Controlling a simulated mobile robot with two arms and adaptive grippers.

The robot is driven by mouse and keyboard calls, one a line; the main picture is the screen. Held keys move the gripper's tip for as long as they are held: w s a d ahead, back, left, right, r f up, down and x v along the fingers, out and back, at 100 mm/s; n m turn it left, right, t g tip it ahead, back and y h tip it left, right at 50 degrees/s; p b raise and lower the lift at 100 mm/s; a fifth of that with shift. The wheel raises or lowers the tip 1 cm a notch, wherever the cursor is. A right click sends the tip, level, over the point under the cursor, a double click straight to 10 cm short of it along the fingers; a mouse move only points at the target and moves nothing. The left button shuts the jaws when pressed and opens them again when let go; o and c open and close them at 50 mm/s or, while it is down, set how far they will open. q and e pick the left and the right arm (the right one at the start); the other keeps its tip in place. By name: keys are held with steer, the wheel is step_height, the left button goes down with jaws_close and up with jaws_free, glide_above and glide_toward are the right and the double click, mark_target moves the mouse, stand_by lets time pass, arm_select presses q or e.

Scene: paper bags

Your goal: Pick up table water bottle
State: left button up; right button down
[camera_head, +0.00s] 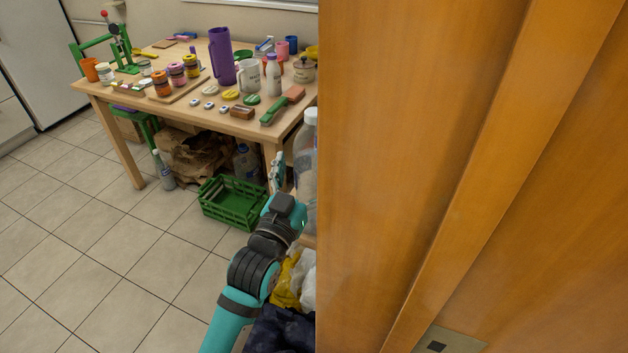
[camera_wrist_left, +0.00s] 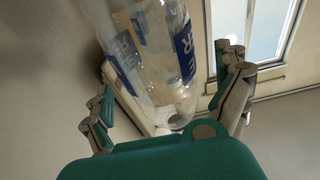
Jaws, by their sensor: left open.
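A large clear plastic water bottle (camera_head: 308,158) shows in the head view at the edge of the wooden panel, which hides its right side. In the left wrist view the clear bottle (camera_wrist_left: 150,60) with a blue label fills the upper middle, its base towards the camera. My left gripper (camera_head: 279,174) is right beside the bottle. In the left wrist view my left gripper (camera_wrist_left: 168,98) is open, with one finger on either side of the bottle; neither finger clearly touches it. My right gripper is in no view.
A wooden panel (camera_head: 430,150) blocks the right half of the head view. A green crate (camera_head: 232,202) is on the floor. Bags (camera_head: 287,285) lie beside my arm. Tiled floor at left is clear.

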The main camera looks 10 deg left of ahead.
arm_select(q)
steer(key=shift+x, duration=1.25)
steer(key=shift+s+f, duration=0.1)
steer(key=c, duration=1.6)
steer(key=shift+r, duration=0.3)
steer(key=shift+c, duration=0.7)
